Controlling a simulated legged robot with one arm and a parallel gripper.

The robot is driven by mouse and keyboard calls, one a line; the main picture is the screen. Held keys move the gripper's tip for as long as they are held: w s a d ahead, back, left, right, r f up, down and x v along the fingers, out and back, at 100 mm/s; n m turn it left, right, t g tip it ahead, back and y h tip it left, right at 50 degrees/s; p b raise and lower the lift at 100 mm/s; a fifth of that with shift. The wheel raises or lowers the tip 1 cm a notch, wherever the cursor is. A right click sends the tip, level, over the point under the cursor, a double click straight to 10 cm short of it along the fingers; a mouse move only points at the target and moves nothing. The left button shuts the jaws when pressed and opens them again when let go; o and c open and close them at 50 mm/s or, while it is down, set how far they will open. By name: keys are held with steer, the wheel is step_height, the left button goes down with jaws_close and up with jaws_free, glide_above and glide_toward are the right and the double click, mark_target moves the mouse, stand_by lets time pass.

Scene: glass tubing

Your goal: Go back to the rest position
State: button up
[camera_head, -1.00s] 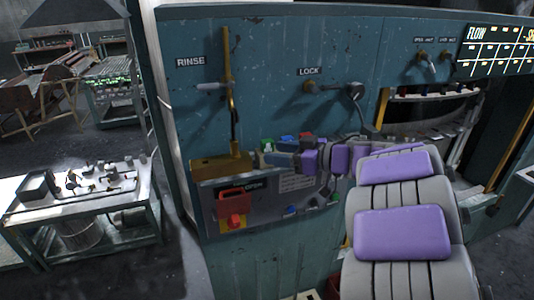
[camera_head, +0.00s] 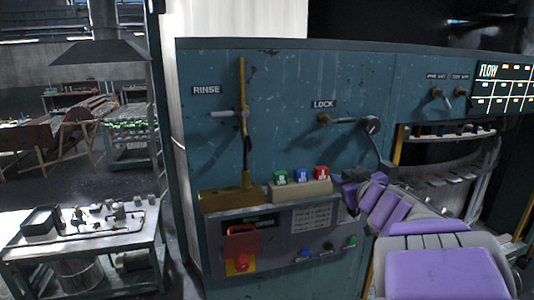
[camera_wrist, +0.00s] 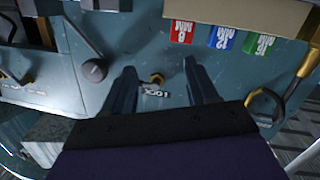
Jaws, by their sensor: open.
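My gripper (camera_wrist: 160,72) is open and empty, with two dark fingers spread apart in the wrist view. In the head view my gripper (camera_head: 350,194) is at the end of my purple-padded arm, just right of the coloured blocks and below the LOCK lever.
A beige holder (camera_head: 300,190) carries green (camera_head: 280,177), blue (camera_head: 302,174) and red (camera_head: 321,173) blocks. The RINSE lever (camera_head: 242,112) stands left. A red device (camera_head: 241,243) is below. A recessed rack (camera_head: 450,132) is right; a metal table (camera_head: 80,245) stands at left.

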steer(key=s+d+f+m+g+h+b, duration=0.4)
steer(key=s+f, duration=0.5)
steer(key=f, duration=0.2)
steer(key=s+d+f+m+g+h+b, duration=0.3)
steer(key=s+d+f+g+b, duration=0.15)
steer(key=s+f, duration=0.55)
steer(key=s+a+f+g+y+b, duration=0.1)
steer(key=s+a+f+g+b, duration=0.1)
steer(key=s+a+f, duration=0.3)
steer(key=s+a+f+n+g+y+b, duration=0.1)
steer(key=s+a+f+g+y+b, duration=0.1)
steer(key=s+f, duration=0.6)
steer(key=s+a+f+n+g+y+b, duration=0.1)
steer(key=s+a+f+g, duration=0.4)
steer(key=s, duration=0.8)
steer(key=a+f+y+b, duration=0.1)
steer(key=a+f+b, duration=0.1)
steer(key=a, duration=0.1)
steer(key=shift+s+f+g+b, duration=0.15)
steer(key=shift+s+g+b, duration=0.2)
steer(key=shift+s, duration=0.05)
steer(key=shift+a, duration=0.1)
